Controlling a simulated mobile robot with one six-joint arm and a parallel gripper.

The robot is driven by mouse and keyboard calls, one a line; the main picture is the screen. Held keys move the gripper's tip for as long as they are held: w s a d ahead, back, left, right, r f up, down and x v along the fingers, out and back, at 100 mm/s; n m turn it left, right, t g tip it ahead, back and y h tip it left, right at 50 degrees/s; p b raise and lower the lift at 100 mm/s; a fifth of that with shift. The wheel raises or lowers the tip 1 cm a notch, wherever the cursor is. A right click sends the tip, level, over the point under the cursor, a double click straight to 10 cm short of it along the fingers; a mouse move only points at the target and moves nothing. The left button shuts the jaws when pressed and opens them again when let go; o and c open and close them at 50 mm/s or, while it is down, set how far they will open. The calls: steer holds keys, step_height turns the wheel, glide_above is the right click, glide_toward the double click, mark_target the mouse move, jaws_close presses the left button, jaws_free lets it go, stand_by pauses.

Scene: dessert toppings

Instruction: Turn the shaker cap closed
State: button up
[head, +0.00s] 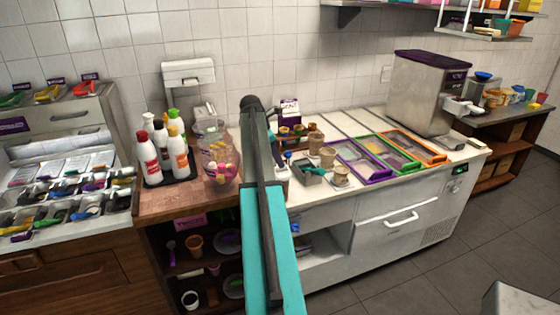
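I cannot pick out the shaker or its cap for certain in the head view. A wooden caddy (316,137) with several small jars stands at the back of the white counter (343,122); the jars are too small to tell apart. My teal and dark grey arm rises through the middle of the view and covers part of the counter left of the caddy. My gripper is not visible; no fingertips show.
A clear jar with coloured pieces (221,165) and several sauce bottles on a black tray (170,180) stand left of my arm. Purple, green and orange framed lids (362,165) lie on the right. Stacked tan cups (328,156) and a grey metal container (309,173) stand near the counter's front.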

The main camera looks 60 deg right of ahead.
steer(key=shift+x, duration=1.35)
steer(key=shift+c, duration=0.3)
jaws_close()
